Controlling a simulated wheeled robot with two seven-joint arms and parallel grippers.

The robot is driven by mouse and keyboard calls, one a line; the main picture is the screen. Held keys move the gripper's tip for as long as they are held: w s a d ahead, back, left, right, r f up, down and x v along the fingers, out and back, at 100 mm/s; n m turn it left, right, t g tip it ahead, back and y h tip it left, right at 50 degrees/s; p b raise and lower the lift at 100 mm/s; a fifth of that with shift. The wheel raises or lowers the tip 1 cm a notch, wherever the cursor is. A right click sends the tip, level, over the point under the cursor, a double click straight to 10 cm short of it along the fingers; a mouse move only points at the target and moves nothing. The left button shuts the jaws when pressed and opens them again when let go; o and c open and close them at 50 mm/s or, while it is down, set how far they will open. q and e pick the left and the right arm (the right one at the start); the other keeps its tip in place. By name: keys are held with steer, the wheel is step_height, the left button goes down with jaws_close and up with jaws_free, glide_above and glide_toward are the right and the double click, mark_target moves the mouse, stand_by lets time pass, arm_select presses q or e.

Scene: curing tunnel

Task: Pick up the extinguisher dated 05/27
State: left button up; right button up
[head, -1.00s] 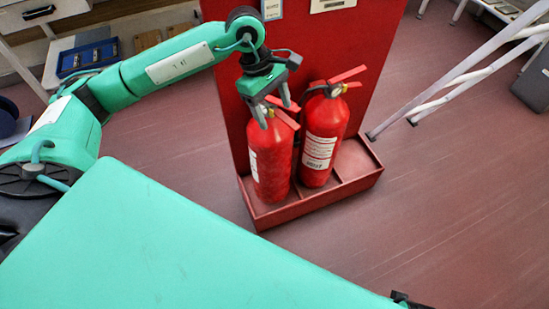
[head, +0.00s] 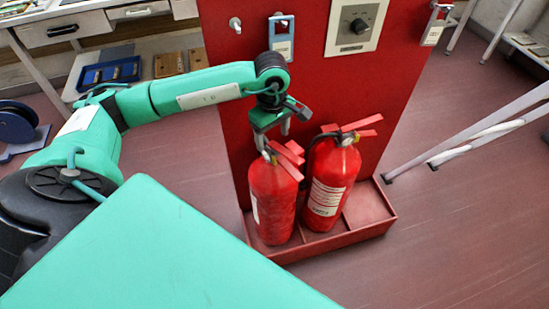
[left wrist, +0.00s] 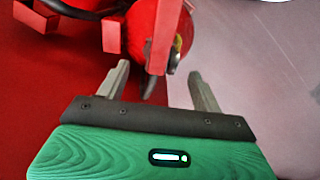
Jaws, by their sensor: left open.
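Two red extinguishers stand side by side in a red floor tray (head: 350,238). The left extinguisher (head: 272,210) shows only an edge of its white label. The right extinguisher (head: 332,182) has its white label facing me, but I cannot read a date on either. My left gripper (head: 272,136) is open, pointing down at the top of the left extinguisher. In the left wrist view, a red handle with a dark tip (left wrist: 157,60) reaches between the open fingers (left wrist: 160,78), with no clear grip on it. My right gripper is out of view.
A bench with a blue tray (head: 110,75) is at the back left. White metal legs (head: 470,142) stand at right. The floor at right is mostly clear.

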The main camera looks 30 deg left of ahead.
mark_target(272, 145)
arm_select(q)
steer(key=shift+s+a+f, duration=0.1)
steer(key=shift+s+f, duration=0.05)
steer(key=shift+f, duration=2.5)
jaws_close()
steer(key=shift+r, duration=0.15)
